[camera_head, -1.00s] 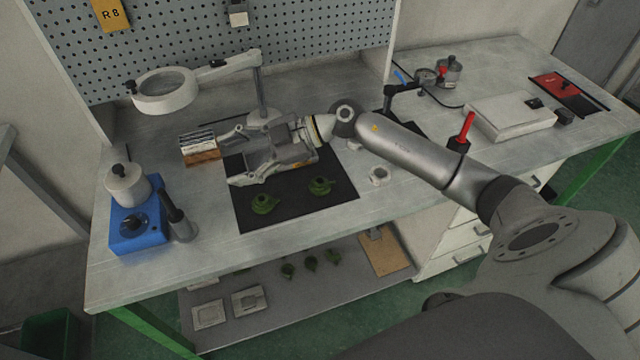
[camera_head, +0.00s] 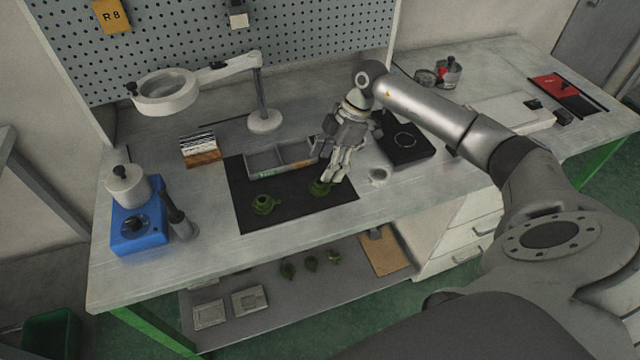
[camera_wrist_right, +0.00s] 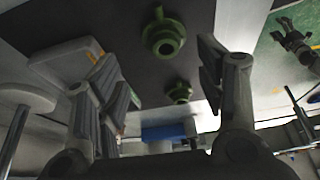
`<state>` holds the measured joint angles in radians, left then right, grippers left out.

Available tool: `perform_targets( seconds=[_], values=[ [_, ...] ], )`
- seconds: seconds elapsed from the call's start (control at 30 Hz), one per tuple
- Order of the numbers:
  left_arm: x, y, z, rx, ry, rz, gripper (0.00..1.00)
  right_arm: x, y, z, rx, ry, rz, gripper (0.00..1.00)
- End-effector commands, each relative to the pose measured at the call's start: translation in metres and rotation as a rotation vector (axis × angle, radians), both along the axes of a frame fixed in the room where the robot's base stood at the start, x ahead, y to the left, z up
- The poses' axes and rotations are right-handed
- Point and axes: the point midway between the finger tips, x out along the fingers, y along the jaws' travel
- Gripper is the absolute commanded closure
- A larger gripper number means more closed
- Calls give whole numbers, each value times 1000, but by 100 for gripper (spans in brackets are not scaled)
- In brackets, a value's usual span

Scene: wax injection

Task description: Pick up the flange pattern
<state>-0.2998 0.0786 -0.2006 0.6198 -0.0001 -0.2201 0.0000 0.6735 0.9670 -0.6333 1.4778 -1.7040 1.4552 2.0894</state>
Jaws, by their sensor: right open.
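Two green flange patterns lie on the black mat (camera_head: 290,215). The left one (camera_head: 264,204) is in clear view. The right one (camera_head: 318,187) is partly hidden by my right gripper (camera_head: 335,172), which points down at it. In the right wrist view the open jaws (camera_wrist_right: 158,58) are empty. A green flange pattern (camera_wrist_right: 164,38) shows between and beyond the fingers there, with a second one (camera_wrist_right: 180,93) lower down. What looks like my left gripper (camera_wrist_right: 295,42) shows small over the green floor at the upper right; its jaws are unclear. It is out of the head view.
A grey divided tray (camera_head: 262,171) stands at the mat's back edge, close to the gripper. A magnifier lamp (camera_head: 264,120) stands behind. A black plate (camera_head: 405,145) and small white cup (camera_head: 378,176) are to the right. A blue unit (camera_head: 137,230) stands left.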

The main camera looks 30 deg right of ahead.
Motion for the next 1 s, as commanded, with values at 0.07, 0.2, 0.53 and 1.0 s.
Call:
perform_targets(
  seconds=[0.07,0.2,0.53,1.0],
  values=[
    [0,0,3,0,0,0,31,-1,3,-6,1,2,1,36],
    [0,1,11,1,0,0,31,-5,9,-25,2,4,2,36],
    [0,1,13,2,0,1,31,-2,18,-50,2,-1,1,36],
    [0,2,13,2,0,1,31,-2,18,-50,2,-1,2,72]
  ],
)
